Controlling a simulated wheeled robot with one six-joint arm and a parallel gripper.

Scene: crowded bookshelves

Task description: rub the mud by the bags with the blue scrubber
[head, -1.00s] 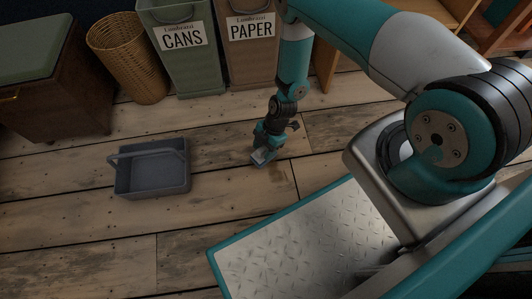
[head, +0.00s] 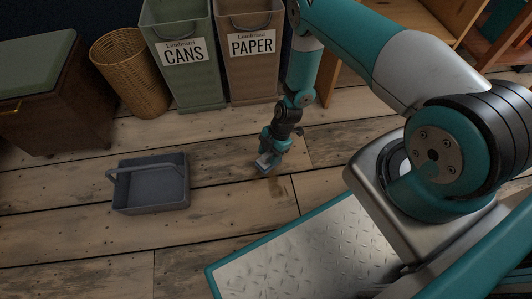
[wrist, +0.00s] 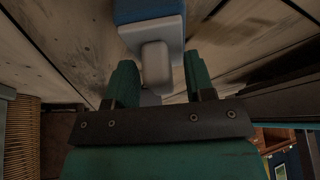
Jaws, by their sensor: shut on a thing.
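My gripper (head: 270,150) points down at the floor and is shut on the handle of the scrubber (head: 263,165). In the wrist view the scrubber's pale grey handle (wrist: 156,65) stands between the two green fingers, with its blue part (wrist: 145,10) beyond at the top edge. The scrubber is at or just above the floorboards; I cannot tell if it touches. A brown smudge (head: 281,187), which looks like the mud, lies on the boards just below and right of the scrubber. Part of it may be hidden by the gripper. I make out no bags.
A grey caddy (head: 150,200) with a handle sits on the floor to the left. A green cans bin (head: 187,85), a brown paper bin (head: 252,75) and a wicker basket (head: 132,75) stand behind. The floor between caddy and gripper is clear.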

